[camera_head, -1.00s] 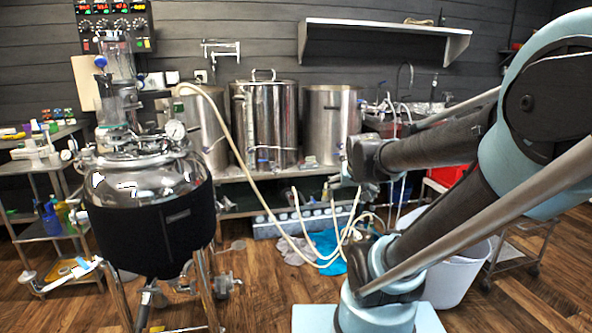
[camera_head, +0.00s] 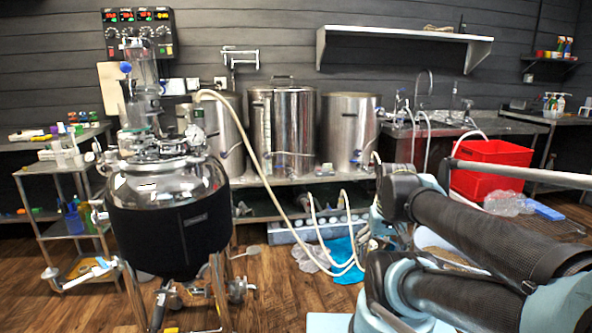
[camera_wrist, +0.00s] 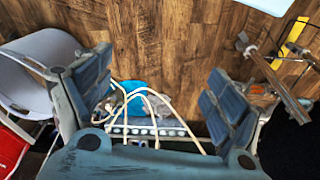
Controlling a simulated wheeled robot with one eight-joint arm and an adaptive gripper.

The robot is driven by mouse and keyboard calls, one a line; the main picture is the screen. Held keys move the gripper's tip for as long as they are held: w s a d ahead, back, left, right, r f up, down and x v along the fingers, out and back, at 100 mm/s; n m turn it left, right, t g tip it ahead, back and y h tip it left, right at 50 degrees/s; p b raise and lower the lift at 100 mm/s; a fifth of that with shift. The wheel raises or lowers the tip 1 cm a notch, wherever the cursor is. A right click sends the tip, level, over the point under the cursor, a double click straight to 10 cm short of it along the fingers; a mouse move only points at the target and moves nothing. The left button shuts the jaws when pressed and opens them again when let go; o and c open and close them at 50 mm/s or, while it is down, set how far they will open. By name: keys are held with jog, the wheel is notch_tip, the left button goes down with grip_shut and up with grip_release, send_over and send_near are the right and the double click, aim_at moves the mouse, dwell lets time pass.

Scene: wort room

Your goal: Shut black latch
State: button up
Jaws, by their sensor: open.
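I cannot pick out the black latch for certain. A rounded steel vessel with a black jacket (camera_head: 168,232) stands on metal legs at the left of the head view. Below it are metal valve fittings, one with a small dark handle (camera_head: 158,306). In the wrist view the vessel's dark jacket (camera_wrist: 289,139) and a metal leg (camera_wrist: 272,75) show at the right, beyond my gripper's right finger. My gripper (camera_wrist: 160,100) is open and empty, with its fingers wide apart above the floor. Its fingertips are not clearly visible in the head view.
Steel kettles (camera_head: 282,125) stand on a low bench behind, with a pale hose (camera_head: 265,180) hanging to the floor. A blue cloth (camera_head: 343,258) lies there. Red crates (camera_head: 488,168) stand right. Open wooden floor lies before the bench.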

jog(key=shift+w+a+r, duration=0.2)
jog(key=shift+w+a, duration=0.05)
jog(key=shift+a, duration=0.05)
jog(key=c, duration=0.4)
jog(key=shift+m+y, duration=0.8)
jog(key=w+a+r, duration=0.2)
jog(key=a, duration=0.1)
jog(key=shift+w+a+r, duration=0.15)
jog(key=shift+w+a, duration=0.1)
jog(key=shift+w, duration=0.05)
grip_shut()
jog(key=w+a+r+m+g+y, duration=0.2)
jog(key=w+a+r+m+y, duration=0.2)
jog(key=w+a, duration=0.6)
jog(key=w+a+r+m+g+y, duration=0.2)
jog(key=w+a+r+m+y, duration=0.3)
jog(key=w+a, duration=0.5)
jog(key=w+a+r+m+g+y, duration=0.2)
jog(key=w+a+r+m+y, duration=0.3)
jog(key=w+a, duration=0.5)
jog(key=shift+a+r+g+y, duration=0.3)
jog(key=shift+a+r+y, duration=0.6)
jog(key=shift+a, duration=2.35)
jog(key=shift+r, duration=0.1)
